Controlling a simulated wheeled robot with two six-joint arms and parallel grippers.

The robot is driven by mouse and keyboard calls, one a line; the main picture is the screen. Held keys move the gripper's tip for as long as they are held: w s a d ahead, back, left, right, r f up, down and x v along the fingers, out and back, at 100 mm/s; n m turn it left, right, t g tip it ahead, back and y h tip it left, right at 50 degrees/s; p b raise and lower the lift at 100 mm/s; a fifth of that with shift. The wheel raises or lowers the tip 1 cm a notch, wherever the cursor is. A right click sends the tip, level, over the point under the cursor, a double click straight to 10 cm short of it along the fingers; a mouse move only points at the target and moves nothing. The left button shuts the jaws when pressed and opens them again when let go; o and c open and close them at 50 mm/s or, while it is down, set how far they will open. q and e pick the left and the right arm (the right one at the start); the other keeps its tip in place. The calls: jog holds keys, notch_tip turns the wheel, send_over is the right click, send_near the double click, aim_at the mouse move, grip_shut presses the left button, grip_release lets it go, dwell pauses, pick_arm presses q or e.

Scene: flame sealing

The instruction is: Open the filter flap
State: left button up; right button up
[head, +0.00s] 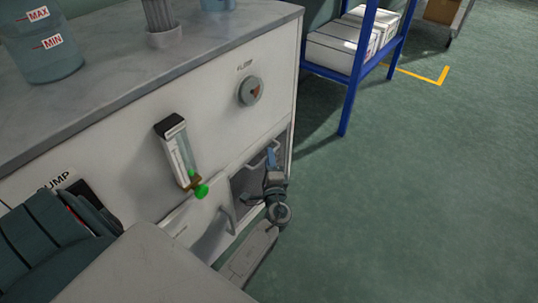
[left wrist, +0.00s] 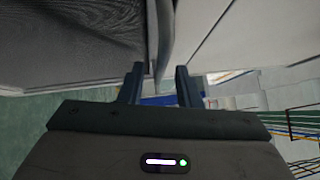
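The filter flap (head: 198,217) appears to be the white panel low on the cabinet front, with a curved handle (head: 229,215) at its right side. Right of it is an opening (head: 250,181) with a dark interior. A dark textured surface lies left of that strip. My right gripper is out of view.
The cabinet front carries a flow dial (head: 250,91) and a tube meter (head: 178,153) with a green knob (head: 201,191). A teal beaker (head: 45,62) stands on the worktop. A blue shelf (head: 358,75) stands behind. The floor at right is clear.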

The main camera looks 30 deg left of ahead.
pick_arm(q)
jog(key=shift+x, duration=1.1)
grip_shut()
jog(key=shift+f, duration=0.1)
